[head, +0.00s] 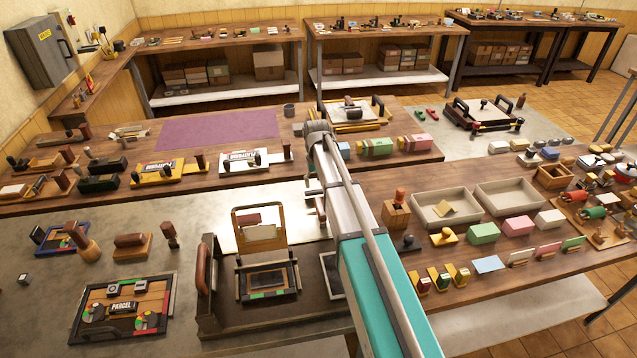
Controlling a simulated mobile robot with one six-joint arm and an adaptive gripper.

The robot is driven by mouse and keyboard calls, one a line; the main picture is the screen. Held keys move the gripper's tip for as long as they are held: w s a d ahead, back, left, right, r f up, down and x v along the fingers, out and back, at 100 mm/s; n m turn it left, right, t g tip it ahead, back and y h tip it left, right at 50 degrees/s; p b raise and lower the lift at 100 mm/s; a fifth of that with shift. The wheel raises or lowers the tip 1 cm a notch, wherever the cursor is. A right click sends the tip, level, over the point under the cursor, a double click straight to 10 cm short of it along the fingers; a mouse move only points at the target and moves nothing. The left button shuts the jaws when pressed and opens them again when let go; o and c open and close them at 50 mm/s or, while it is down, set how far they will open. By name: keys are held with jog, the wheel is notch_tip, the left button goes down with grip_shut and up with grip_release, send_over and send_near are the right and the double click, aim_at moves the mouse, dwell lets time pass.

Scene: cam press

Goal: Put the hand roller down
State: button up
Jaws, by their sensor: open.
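My gripper (317,205) is in the head view, mostly behind my own arm link, over the workbench just beyond the cam press. Its jaws are open. I cannot make out anything between them.
A parcel form (122,308) lies front left. A wooden-handled tool (81,240) and a small stamp (169,235) stand near the cylinder. A purple mat (218,130) lies bare on the back bench. Two grey trays (446,222) and several coloured blocks crowd the right bench.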

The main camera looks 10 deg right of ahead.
jog(key=shift+w+r+p, duration=0.1)
jog(key=shift+r+p, duration=2.05)
jog(key=shift+r, duration=0.35)
jog(key=s, duration=2.6)
jog(key=shift+s+d+t, duration=0.2)
jog(key=shift+s+t, duration=0.1)
jog(key=shift+f+b, duration=0.9)
